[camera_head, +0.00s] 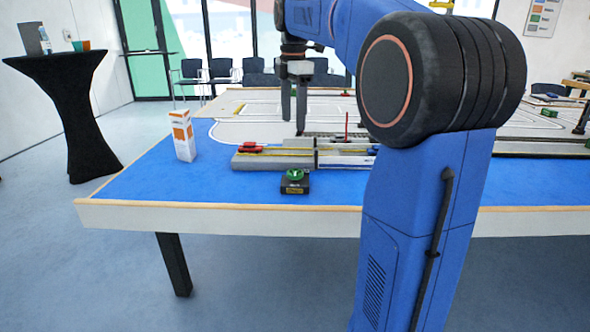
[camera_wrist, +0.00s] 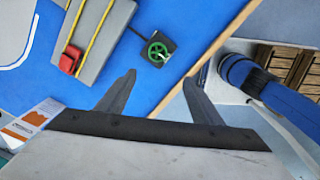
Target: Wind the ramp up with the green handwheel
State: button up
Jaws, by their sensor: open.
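The green handwheel (camera_head: 294,174) sits on top of a small black box (camera_head: 294,187) near the front edge of the blue table. In the wrist view the handwheel (camera_wrist: 157,51) lies beyond my fingertips, with nothing between them. The grey ramp (camera_head: 270,162) with yellow lines lies just behind the box, looking low and flat. A red car (camera_head: 250,148) is on its left end; the car also shows in the wrist view (camera_wrist: 71,59). My gripper (camera_head: 294,124) is open and empty, pointing down above the table, higher than the handwheel and apart from it.
A white and orange carton (camera_head: 183,140) stands upright on the table left of the ramp. A thin red post (camera_head: 346,125) rises behind the ramp. The blue table top (camera_head: 150,178) is clear left of the black box. My arm hides the table's middle right.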

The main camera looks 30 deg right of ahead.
jog(key=w+d, duration=0.1)
jog(key=n, duration=0.1)
send_near(295, 172)
jog(key=f, duration=0.8)
jog(key=shift+w, duration=0.25)
jog(key=c, duration=1.1)
